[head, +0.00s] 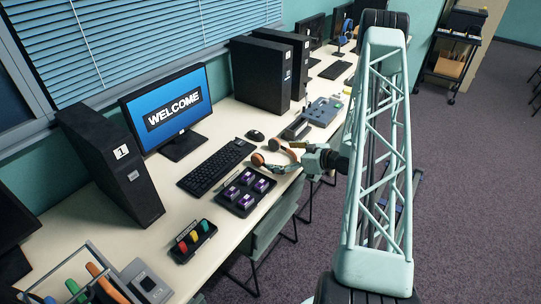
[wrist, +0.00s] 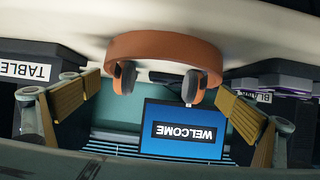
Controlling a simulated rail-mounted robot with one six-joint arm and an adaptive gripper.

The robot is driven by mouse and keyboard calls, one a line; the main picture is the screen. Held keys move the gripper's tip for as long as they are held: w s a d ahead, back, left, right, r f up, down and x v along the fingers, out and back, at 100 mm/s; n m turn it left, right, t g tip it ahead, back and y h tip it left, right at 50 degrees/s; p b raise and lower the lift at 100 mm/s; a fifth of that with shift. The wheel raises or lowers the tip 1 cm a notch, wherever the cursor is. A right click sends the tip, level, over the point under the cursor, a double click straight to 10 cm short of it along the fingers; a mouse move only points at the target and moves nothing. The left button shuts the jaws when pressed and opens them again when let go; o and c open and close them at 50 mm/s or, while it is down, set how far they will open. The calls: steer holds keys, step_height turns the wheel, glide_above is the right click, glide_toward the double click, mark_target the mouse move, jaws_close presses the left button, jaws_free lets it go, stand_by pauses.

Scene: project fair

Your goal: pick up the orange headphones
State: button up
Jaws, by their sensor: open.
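The orange headphones (head: 258,160) lie near the front edge of the long table, right of the keyboard in the head view. In the wrist view the orange band (wrist: 165,43) arches across the top, with its two dark ear pads hanging toward the middle. My gripper (head: 303,148) is just right of the headphones in the head view, partly overlapping them. In the wrist view my gripper's yellow-padded fingers (wrist: 158,92) are spread wide, with the headphones ahead between them. I cannot tell whether any finger touches the band.
A keyboard (head: 217,166), a black tray with purple-topped pieces (head: 244,190) and a mouse (head: 255,135) sit close by. A monitor reading WELCOME (head: 173,107) and black computer towers (head: 261,75) stand behind. A chair (head: 268,225) is below the table edge. Open carpet (head: 470,200) lies right.

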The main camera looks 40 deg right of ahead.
mark_target(271, 159)
steer(key=shift+b+x, duration=0.35)
steer(key=shift+x, duration=2.1)
steer(key=shift+r, duration=0.1)
steer(key=c, duration=0.6)
steer(key=shift+r, duration=0.2)
steer(key=shift+r+p, duration=0.3)
steer(key=shift+r, duration=0.9)
steer(key=f+v, duration=0.1)
steer(key=v, duration=0.6)
steer(key=s+f+p+v, duration=0.1)
steer(key=f+v, duration=0.1)
steer(key=v, duration=0.6)
steer(key=shift+s+f, duration=0.15)
steer(key=shift+s, duration=0.35)
